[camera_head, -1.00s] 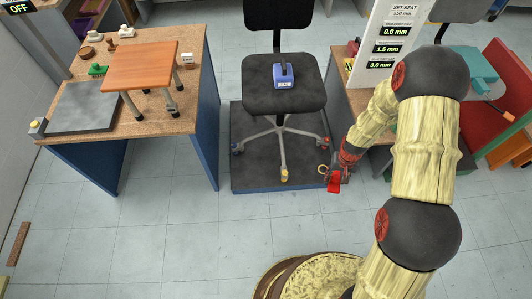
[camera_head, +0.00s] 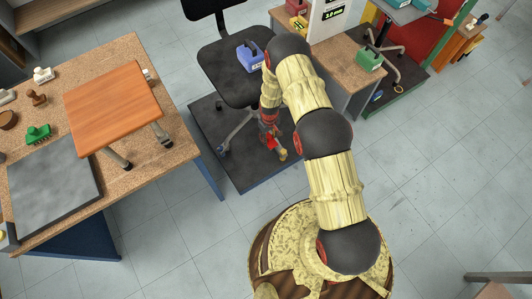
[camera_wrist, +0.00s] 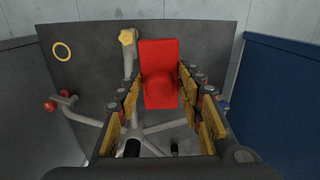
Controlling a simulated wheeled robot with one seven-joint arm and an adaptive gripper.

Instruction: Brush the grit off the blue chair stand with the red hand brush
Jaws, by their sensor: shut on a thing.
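The red hand brush (camera_wrist: 158,75) is between the fingers of my gripper (camera_wrist: 160,95) in the wrist view, its block pointing away over the dark stand top. In the head view a bit of red brush (camera_head: 271,143) shows at the end of my arm, low beside the chair's legs. The blue chair stand (camera_head: 243,178) is a low platform with a dark top and blue sides; its top also shows in the wrist view (camera_wrist: 205,45). I cannot make out grit on it, nor whether the bristles touch it.
A black office chair (camera_head: 222,62) stands on the stand, its star base (camera_wrist: 150,130) close to my gripper. A blue weight (camera_head: 248,58) sits on its seat. A yellow ring (camera_wrist: 61,52) lies on the stand. Workbenches flank it left (camera_head: 185,140) and right (camera_head: 345,65). Open floor lies right.

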